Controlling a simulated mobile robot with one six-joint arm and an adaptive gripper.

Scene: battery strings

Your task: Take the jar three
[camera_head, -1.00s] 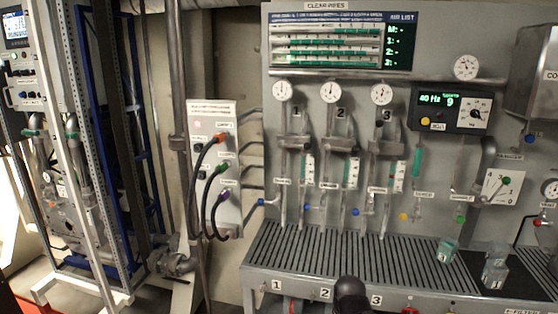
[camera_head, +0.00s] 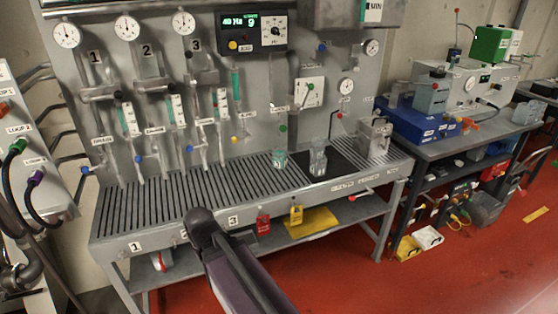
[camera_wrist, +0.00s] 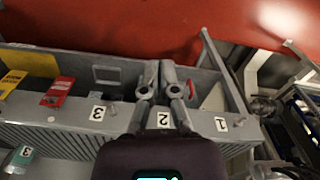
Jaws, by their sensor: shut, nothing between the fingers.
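A small clear jar with teal contents (camera_head: 279,158) stands on the slatted bench top, left of the black mat. A teal jar (camera_wrist: 22,155) at the lower left edge of the wrist view carries a label that looks like an upside-down 3; it seems to be the same jar. Clear jars (camera_head: 318,161), apparently stacked, stand on the black mat; their labels are too small to read. My gripper (camera_wrist: 160,82) is shut and empty, over the bench's front edge near plate 2, well apart from the jars. It is not clearly visible in the head view.
The slatted bench (camera_head: 130,205) has numbered plates along its front. Pipes, gauges and valves rise behind it. A lower shelf holds a yellow sheet (camera_head: 308,221) and tags. A side table with a blue case (camera_head: 418,120) stands at right. The red floor in front is largely clear.

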